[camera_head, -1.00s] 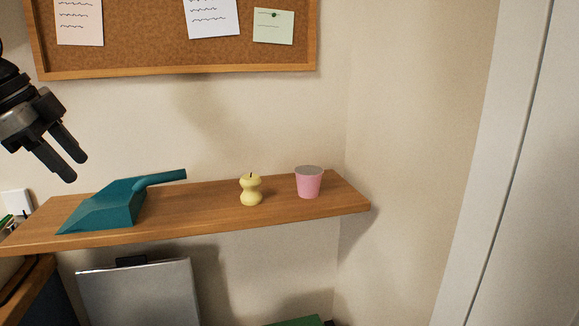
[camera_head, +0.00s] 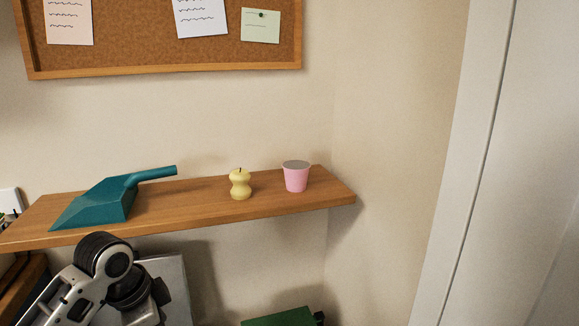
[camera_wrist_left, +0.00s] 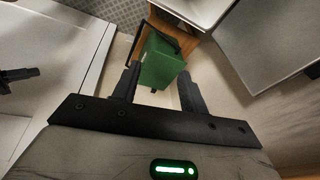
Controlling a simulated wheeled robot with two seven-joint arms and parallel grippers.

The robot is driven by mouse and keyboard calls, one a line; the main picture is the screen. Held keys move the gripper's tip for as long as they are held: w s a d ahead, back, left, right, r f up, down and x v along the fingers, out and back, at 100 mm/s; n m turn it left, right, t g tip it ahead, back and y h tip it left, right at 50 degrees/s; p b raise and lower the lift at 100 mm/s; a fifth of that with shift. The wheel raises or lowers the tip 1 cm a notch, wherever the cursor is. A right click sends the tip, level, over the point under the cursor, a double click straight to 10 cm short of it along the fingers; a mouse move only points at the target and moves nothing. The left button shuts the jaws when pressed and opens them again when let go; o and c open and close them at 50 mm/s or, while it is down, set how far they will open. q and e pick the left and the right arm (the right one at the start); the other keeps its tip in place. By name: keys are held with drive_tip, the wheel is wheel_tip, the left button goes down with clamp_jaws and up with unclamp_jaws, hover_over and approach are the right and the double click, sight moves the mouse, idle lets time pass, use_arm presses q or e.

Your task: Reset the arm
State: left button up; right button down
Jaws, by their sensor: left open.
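My left arm (camera_head: 105,265) shows at the lower left of the head view, below the wooden shelf and in front of a grey panel. Its fingertips are not visible there. In the left wrist view my left gripper (camera_wrist_left: 158,80) is open, with its two dark fingers apart and nothing held. A green box (camera_wrist_left: 160,62) shows beyond and between the fingers, lower down and apart from them. My right gripper is in neither view.
The wooden shelf (camera_head: 200,208) bears a teal dustpan (camera_head: 97,207), a yellow pear-shaped candle (camera_head: 240,184) and a pink cup (camera_head: 296,177). A grey panel (camera_head: 177,280) stands below it. A corkboard (camera_head: 150,55) hangs above. The air above the shelf is clear.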

use_arm(q)
drive_tip(key=s+d+f+n, duration=0.4)
drive_tip(key=s+d+f, duration=0.1)
drive_tip(key=s+f, duration=0.5)
drive_tip(key=s+a+n+t+y, duration=0.15)
drive_tip(key=s+n, duration=0.45)
drive_tip(key=s, duration=0.8)
drive_tip(key=w+d+f+t+h, duration=0.2)
drive_tip(key=w+d+f+t, duration=0.2)
drive_tip(key=f, duration=0.5)
drive_tip(key=shift+w+m+t, duration=0.4)
drive_tip(key=shift+w+t, duration=0.35)
drive_tip(key=shift+t, duration=0.2)
drive_tip(key=shift+h, duration=0.25)
